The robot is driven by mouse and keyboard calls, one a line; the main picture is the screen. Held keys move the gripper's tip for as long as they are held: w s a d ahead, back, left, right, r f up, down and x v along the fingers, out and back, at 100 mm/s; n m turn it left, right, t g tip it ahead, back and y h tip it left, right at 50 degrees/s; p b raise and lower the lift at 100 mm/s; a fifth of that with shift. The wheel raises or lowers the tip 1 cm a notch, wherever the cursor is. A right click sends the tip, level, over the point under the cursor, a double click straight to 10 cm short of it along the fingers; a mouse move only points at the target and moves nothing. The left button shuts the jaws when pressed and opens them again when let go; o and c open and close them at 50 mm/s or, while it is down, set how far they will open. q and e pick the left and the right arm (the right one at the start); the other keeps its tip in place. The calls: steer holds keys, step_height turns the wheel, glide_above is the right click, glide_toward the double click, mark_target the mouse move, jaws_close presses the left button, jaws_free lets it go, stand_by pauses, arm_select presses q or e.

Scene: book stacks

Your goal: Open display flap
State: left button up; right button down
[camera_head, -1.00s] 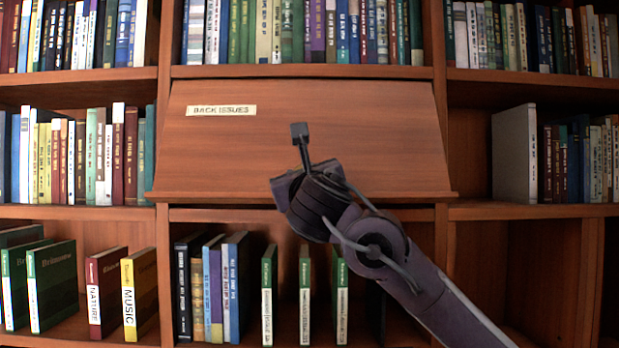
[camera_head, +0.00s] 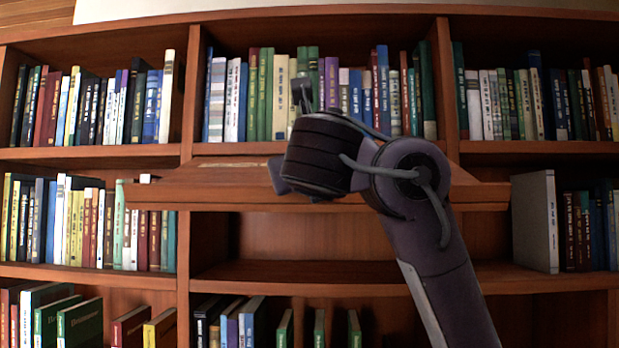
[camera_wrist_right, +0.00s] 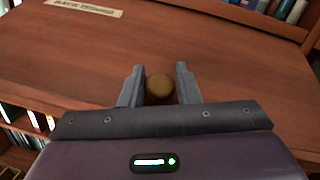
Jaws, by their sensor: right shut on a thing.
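The wooden display flap (camera_head: 450,193) is swung up in the head view and shows nearly edge-on. The compartment (camera_head: 330,237) beneath it is open. In the right wrist view the flap's face (camera_wrist_right: 75,60) fills most of the picture, with a "BACK ISSUES" label (camera_wrist_right: 84,9) at upper left. My right gripper (camera_wrist_right: 160,80) is shut on a round brass-coloured knob (camera_wrist_right: 159,91) on the flap, one finger on each side. In the head view my right wrist (camera_head: 330,155) hides the knob and fingertips. My left gripper is out of view.
Book rows (camera_head: 290,95) stand on the shelf above the flap, with more books (camera_head: 95,225) at left. A grey binder (camera_head: 537,220) stands in the right bay. The opened compartment looks empty. Upright books (camera_head: 240,322) fill part of the shelf below.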

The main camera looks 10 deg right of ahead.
steer(key=r, duration=0.1)
steer(key=r+g, duration=0.1)
steer(key=r, duration=0.1)
steer(key=r+g+p, duration=0.1)
steer(key=shift+s+r, duration=0.3)
steer(key=shift+r, duration=0.05)
steer(key=shift+w+d+r+m+g+y, duration=0.15)
steer(key=shift+r+g, duration=0.4)
steer(key=shift+r, duration=0.45)
steer(key=shift+w+a+r+m+g+y, duration=0.1)
steer(key=shift+r+g+y, duration=0.1)
steer(key=shift+r+g, duration=0.6)
steer(key=shift+w+d+r+m+g+y, duration=0.15)
steer(key=shift+r+g, duration=0.2)
steer(key=shift+r, duration=0.8)
steer(key=shift+s+a+r, duration=0.1)
